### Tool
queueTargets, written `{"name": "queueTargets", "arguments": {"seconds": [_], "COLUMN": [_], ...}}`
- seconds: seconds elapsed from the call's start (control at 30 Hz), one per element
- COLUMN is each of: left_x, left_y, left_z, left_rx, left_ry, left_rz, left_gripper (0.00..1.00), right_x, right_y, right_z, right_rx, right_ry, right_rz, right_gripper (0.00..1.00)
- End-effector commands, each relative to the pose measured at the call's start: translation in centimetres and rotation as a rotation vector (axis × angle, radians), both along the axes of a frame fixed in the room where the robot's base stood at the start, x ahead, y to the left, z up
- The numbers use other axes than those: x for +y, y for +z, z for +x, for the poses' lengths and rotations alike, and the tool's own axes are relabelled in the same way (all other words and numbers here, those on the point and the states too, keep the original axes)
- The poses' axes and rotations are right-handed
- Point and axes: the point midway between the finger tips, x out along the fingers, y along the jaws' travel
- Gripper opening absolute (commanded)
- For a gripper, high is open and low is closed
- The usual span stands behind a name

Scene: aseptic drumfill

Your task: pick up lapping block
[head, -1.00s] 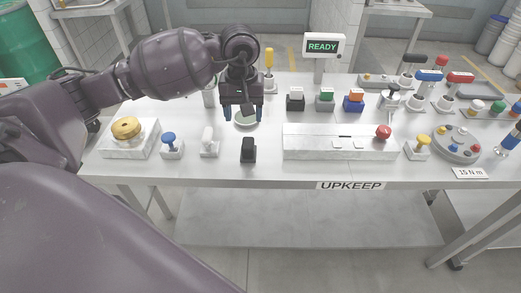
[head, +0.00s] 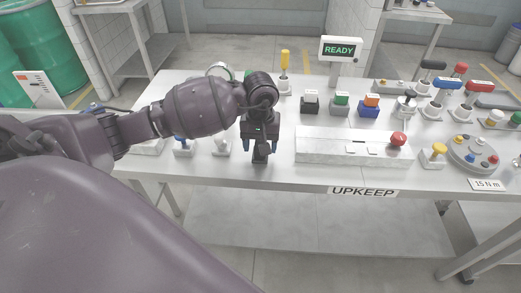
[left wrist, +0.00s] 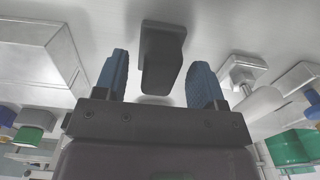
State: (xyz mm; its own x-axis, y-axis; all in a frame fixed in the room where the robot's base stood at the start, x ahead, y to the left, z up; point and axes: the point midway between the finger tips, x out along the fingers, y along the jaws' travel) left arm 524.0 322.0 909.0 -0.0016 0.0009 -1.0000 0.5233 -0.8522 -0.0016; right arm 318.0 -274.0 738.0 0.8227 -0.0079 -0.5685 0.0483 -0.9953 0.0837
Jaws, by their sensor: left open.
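A dark, upright block (head: 260,156) stands near the front edge of the white table; I take it for the lapping block. My left gripper (head: 260,146) is open and points down over it, with blue fingertips on either side of its upper part in the head view. In the left wrist view the dark block (left wrist: 163,55) shows between the two open blue fingers (left wrist: 159,60), with a gap on each side. I cannot tell whether a finger touches it. My right gripper is not in view.
A white-handled piece (head: 221,146) and a blue-knobbed piece (head: 183,146) stand to the left. A long pale box with a red knob (head: 398,138) lies to the right. Black, green and blue blocks (head: 369,106) stand behind it. A READY display (head: 341,49) stands at the back.

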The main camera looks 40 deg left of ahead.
Motion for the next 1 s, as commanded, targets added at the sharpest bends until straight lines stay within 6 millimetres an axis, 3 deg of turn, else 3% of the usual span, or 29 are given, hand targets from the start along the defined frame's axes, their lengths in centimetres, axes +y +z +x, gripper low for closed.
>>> {"name": "queueTargets", "arguments": {"seconds": [0.27,0.63,1.0], "left_x": [0.0,0.0,0.0], "left_y": [-0.2,-0.2,0.8], "left_z": [0.0,0.0,0.1], "left_rx": [-0.001,-0.001,-0.004], "left_ry": [0.0,0.0,-0.001], "left_rz": [0.0,0.0,0.0], "left_gripper": [0.64,0.08,0.08], "right_x": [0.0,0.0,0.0], "right_y": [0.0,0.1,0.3], "right_z": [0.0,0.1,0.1], "right_rx": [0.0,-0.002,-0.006], "right_ry": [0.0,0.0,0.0], "right_rz": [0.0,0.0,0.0], "right_gripper": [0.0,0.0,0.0]}}
